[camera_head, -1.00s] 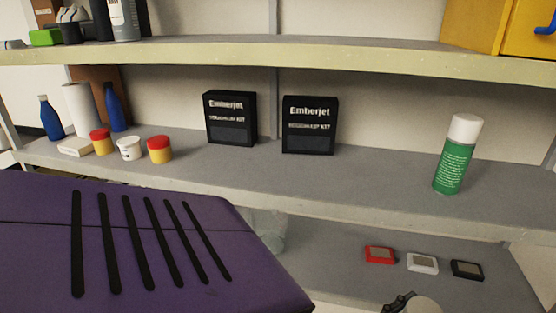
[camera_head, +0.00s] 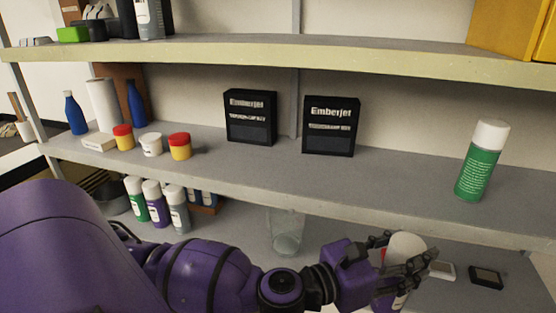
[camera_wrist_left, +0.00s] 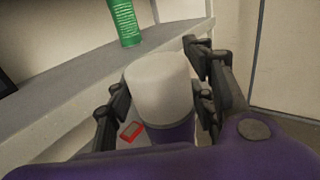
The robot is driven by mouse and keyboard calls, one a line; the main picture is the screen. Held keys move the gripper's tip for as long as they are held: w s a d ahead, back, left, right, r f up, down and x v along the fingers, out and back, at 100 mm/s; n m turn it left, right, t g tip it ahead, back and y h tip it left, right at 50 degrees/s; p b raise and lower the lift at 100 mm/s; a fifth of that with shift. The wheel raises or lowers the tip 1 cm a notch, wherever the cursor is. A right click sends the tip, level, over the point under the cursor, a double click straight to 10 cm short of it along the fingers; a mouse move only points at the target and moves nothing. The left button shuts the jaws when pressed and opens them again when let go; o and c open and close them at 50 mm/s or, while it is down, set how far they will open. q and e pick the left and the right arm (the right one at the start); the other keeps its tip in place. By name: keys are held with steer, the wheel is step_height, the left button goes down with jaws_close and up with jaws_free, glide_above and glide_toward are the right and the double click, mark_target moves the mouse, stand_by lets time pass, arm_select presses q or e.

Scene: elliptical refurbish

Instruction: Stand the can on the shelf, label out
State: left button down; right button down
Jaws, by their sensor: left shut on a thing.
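My left gripper (camera_head: 408,262) is shut on a spray can with a white cap (camera_head: 404,247) and a purple body, in front of the shelf unit. The can (camera_wrist_left: 162,84) also shows in the left wrist view between the fingers, cap toward the camera. The label side of the held can is mostly hidden by the fingers. The middle shelf (camera_head: 390,183) is behind and above the gripper. A green can with a white cap (camera_head: 481,162) stands upright on its right part. My right gripper is not in view.
Two black Emberjet boxes (camera_head: 250,118) (camera_head: 331,126) stand at the back of the middle shelf. Small jars (camera_head: 180,148) and bottles stand at its left. Several capped cans (camera_head: 155,203) and a clear jar (camera_head: 286,235) are on the lower shelf. Shelf space left of the green can is clear.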

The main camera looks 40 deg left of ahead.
arm_select(q)
steer(key=w+r+m+g+h, duration=0.3)
steer(key=r+g, duration=0.1)
steer(key=r, duration=0.5)
steer(key=w+r+m+g+h+p, duration=0.1)
steer(key=w+r+m+g+h, duration=0.2)
steer(key=r, duration=0.6)
steer(key=shift+w+d+m+g+h, duration=0.45)
steer(key=shift+m+g+h, duration=0.25)
steer(key=shift+m+h, duration=0.1)
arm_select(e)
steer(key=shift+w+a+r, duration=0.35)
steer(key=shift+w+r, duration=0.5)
arm_select(q)
steer(key=shift+r, duration=0.1)
